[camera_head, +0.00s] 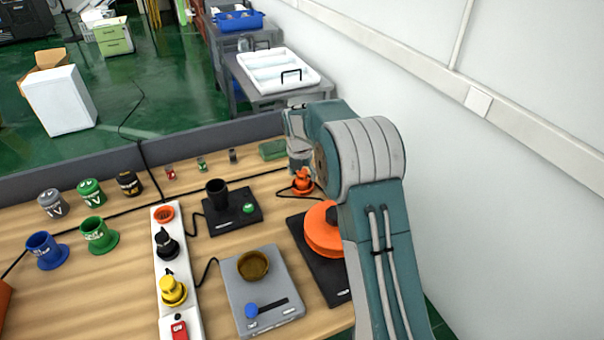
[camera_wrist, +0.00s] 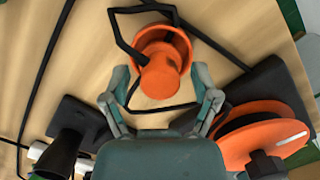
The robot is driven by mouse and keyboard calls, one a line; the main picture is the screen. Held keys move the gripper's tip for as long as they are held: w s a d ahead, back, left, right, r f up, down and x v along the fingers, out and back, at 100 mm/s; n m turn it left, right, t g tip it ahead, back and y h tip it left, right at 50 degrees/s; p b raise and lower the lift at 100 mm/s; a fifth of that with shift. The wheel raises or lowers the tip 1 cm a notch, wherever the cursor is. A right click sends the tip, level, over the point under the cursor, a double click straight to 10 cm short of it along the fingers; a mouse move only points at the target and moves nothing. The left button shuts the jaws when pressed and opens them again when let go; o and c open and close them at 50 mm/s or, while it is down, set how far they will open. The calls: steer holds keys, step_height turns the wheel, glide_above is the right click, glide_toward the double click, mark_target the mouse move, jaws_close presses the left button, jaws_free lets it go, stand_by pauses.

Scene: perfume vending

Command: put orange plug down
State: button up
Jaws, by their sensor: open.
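The orange plug (camera_head: 303,184) stands on the wooden table near its far right part, with its wide round flange down. In the wrist view the plug (camera_wrist: 160,76) lies between the two fingers, and a black cord loops across it. My gripper (camera_wrist: 161,82) is open, one finger on each side of the plug, with visible gaps. In the head view my arm and gripper (camera_head: 301,158) come down from above at the plug. The white power strip (camera_head: 194,320) holds a black plug (camera_head: 165,243) and a yellow plug (camera_head: 172,291); its orange socket (camera_head: 164,214) is empty.
An orange round device (camera_head: 322,238) on a black base stands close to my arm. A black device (camera_head: 230,219) and a grey device (camera_head: 236,295) stand between it and the strip. Several coloured cups, including a blue one (camera_head: 44,250), stand at left.

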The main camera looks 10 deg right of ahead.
mark_target(300, 184)
step_height(300, 184, up, 12)
steer(key=s+a, duration=0.1)
steer(key=s, duration=0.1)
steer(key=s+r+m+t, duration=0.1)
steer(key=s+r+m, duration=0.6)
steer(key=s, duration=0.1)
steer(key=s+d+m+t+y, duration=0.1)
steer(key=s+m+t, duration=0.2)
steer(key=s+m, duration=1.9)
steer(key=s, duration=0.7)
steer(key=shift+f, duration=0.2)
